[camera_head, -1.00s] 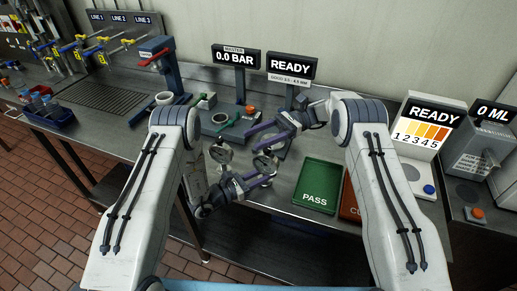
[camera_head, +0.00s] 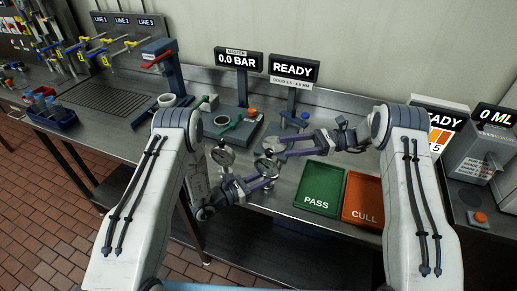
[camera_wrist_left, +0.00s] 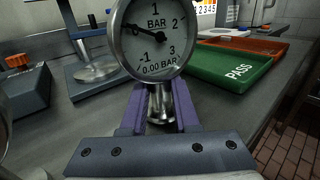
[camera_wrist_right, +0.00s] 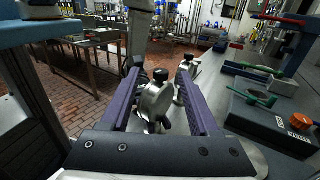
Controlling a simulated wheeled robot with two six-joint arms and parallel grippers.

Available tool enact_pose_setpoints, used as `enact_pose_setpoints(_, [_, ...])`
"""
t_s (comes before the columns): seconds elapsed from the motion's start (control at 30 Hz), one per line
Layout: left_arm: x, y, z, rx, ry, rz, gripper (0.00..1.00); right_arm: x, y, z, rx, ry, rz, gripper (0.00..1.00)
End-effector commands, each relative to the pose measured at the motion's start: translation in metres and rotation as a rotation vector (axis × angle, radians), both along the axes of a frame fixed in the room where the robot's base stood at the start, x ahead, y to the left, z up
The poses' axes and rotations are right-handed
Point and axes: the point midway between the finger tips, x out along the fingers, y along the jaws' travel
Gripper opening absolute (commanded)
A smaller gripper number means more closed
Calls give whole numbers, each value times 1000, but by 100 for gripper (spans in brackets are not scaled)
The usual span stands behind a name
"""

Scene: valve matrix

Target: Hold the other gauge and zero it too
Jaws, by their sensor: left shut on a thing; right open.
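My left gripper (camera_head: 262,183) is shut on the stem of a round gauge (camera_head: 267,167) and holds it upright. In the left wrist view the gauge dial (camera_wrist_left: 152,38) reads BAR, with "0.00 BAR" printed low; its needle points left and slightly up. My right gripper (camera_head: 271,150) is open just above and behind this gauge. In the right wrist view the held gauge's back and dark top knob (camera_wrist_right: 161,75) show between the open fingers; contact cannot be told. A second gauge (camera_head: 222,155) stands to the left.
The green PASS tray (camera_head: 319,185) and red CULL tray (camera_head: 362,199) lie to the right. A grey master unit (camera_head: 235,128) with a green handle and orange button is behind. Displays read 0.0 BAR (camera_head: 238,60) and READY (camera_head: 293,68).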

Motion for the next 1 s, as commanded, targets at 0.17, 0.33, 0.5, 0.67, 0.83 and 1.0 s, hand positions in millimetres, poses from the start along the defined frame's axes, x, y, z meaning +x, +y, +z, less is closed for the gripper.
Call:
enact_pose_setpoints(0.17, [0,0,1,-1,-2,0,0,0,-14,-19,-7,3,-79,62])
enact_pose_setpoints(0.33, [0,0,1,-1,-2,0,0,-5,14,-19,-8,3,-76,62])
enact_pose_setpoints(0.5, [0,0,1,-1,-2,0,0,-10,49,-18,-7,2,-75,62])
enact_pose_setpoints(0.67, [0,0,1,-1,-2,0,0,-14,76,-18,-7,1,-76,62])
enact_pose_setpoints(0.83, [0,0,1,-1,-2,0,0,-17,93,-19,-8,2,-78,62])
enact_pose_setpoints(1.0, [0,0,1,-1,-2,0,0,-17,98,-18,-7,1,-80,62])
